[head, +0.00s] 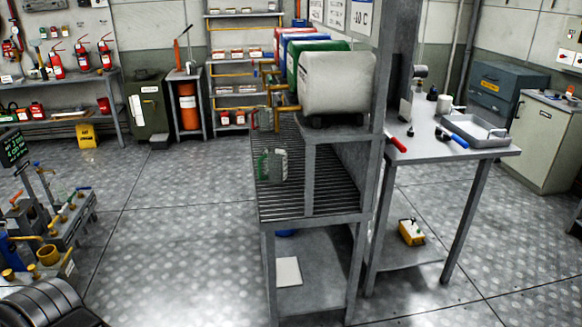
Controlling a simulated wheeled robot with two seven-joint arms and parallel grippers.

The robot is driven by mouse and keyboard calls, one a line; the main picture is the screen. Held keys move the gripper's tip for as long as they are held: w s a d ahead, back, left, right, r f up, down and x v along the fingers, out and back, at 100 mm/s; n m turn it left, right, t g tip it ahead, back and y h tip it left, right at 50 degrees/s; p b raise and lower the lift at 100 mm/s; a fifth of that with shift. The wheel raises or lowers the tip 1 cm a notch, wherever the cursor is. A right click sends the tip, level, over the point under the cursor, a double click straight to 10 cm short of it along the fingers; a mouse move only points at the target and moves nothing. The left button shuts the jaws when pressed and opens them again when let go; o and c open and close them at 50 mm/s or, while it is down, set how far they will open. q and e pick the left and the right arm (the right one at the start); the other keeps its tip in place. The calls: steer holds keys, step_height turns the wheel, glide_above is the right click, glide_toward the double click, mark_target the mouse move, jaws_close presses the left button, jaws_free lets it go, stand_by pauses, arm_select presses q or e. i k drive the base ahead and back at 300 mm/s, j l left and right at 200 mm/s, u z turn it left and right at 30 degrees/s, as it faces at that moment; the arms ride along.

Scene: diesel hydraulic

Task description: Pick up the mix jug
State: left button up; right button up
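A see-through jug with green edges or markings (272,164) stands on the slatted grey rack (290,206) in the middle of the head view. It looks like the mix jug, but no label on it is readable. It is upright, below and in front of the row of drums, and its contents are hard to make out. Another faint, see-through shape (261,119) shows near the brass taps above it; I cannot tell what it is. Neither of my grippers shows in the head view.
White (338,84), green, blue and red drums with brass taps lie above the rack. A grey post (383,180) stands to the right. The workbench (490,146) beyond it holds a tray and tools. The left floor (185,240) is clear; a fittings stand (50,235) is far left.

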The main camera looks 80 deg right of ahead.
mark_target(275, 158)
steer(key=z, duration=2.8)
steer(key=i+j+z, duration=0.15)
steer(key=i+z, duration=0.2)
steer(key=i, duration=0.25)
steer(key=i+j+z, duration=0.35)
steer(key=i, duration=0.25)
steer(key=i+j+z, duration=0.4)
steer(key=i+j, duration=0.1)
steer(key=i, duration=0.1)
